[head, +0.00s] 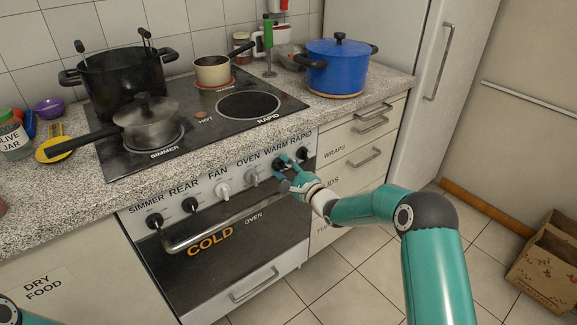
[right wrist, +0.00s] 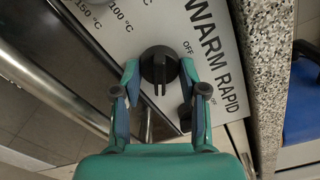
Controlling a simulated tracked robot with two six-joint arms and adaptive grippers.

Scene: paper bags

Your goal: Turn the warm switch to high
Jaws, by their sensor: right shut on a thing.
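The warm switch (head: 279,162) is a black knob under the WARM label on the oven's front panel. My right gripper (head: 284,171) is at this knob, and its fingers partly cover it in the head view. In the right wrist view the knob (right wrist: 158,62) sits between the two fingertips of my right gripper (right wrist: 159,74), which is shut on it. The knob's grip ridge points toward the bottom of that view. An OFF mark shows beside it; a high mark cannot be made out. My left gripper is out of view.
The black rapid knob (head: 303,153) is close to the right of my gripper. The white oven knob (head: 251,176) is to its left. The oven handle (head: 205,234) runs below. A blue pot (head: 338,70) stands on the counter above; a paper bag (head: 548,265) is at far right.

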